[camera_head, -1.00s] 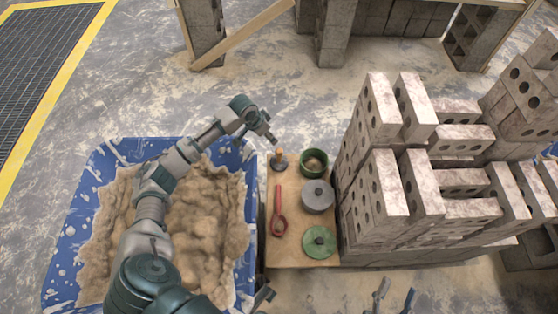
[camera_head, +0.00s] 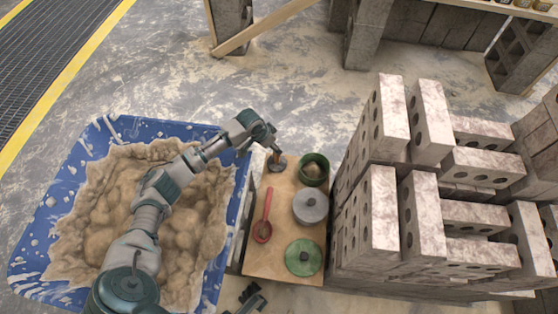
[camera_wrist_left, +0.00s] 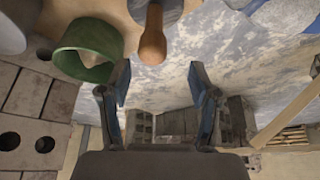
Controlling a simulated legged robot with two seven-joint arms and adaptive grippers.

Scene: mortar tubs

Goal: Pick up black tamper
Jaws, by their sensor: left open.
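The black tamper stands upright near the far left corner of a wooden board. Its dark round base (camera_head: 279,168) shows in the head view, with its wooden handle partly hidden by my left gripper (camera_head: 271,142). In the left wrist view the wooden handle (camera_wrist_left: 153,42) points toward the space between the fingers, and part of the grey base (camera_wrist_left: 172,10) shows at the top edge. My left gripper (camera_wrist_left: 158,90) is open and empty there, with the handle end just beyond the fingertips.
The wooden board (camera_head: 283,225) also holds a green pot (camera_head: 314,169), a grey lidded pot (camera_head: 311,206), a red spoon-like tool (camera_head: 264,218) and a green disc (camera_head: 303,257). A blue tub (camera_head: 75,165) of mortar lies left. Stacked bricks (camera_head: 375,210) rise close on the right.

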